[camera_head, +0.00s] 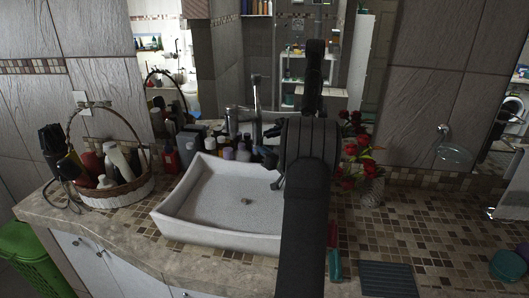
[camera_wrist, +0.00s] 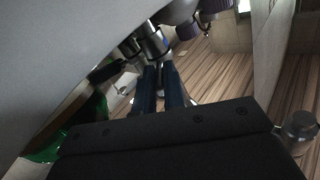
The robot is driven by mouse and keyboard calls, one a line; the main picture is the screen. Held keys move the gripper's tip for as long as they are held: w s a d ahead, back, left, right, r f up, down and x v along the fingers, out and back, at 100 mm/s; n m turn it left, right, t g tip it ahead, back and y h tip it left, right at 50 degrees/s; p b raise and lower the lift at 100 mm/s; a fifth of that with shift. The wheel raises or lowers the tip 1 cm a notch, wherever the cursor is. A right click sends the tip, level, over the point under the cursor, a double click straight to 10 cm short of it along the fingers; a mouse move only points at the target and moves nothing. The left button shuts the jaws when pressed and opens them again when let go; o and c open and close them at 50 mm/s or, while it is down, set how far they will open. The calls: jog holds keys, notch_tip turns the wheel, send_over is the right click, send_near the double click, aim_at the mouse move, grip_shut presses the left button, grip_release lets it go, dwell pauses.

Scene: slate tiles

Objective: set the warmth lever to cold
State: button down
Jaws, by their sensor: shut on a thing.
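A tall chrome tap (camera_head: 256,93) stands behind the white stone basin (camera_head: 190,225). In the wrist view my gripper (camera_wrist: 162,72) shows as two dark fingers close together. A small pale metal piece (camera_wrist: 161,75), which looks like the warmth lever, is between the fingertips. Chrome tap parts (camera_wrist: 151,42) are just beyond them. In the head view my dark arm covers the right side of the basin, and the lever cannot be made out there. The lever's setting cannot be read.
Several small bottles (camera_head: 228,153) crowd behind the basin near the tap. Red flowers (camera_head: 362,165) in a vase stand right of my arm. A wicker basket (camera_head: 125,190) of toiletries is at left. The tiled counter at right has free room.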

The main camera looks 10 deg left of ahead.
jog(key=c, duration=1.5)
grip_release()
jog(key=v, duration=1.2)
jog(key=shift+s, duration=0.1)
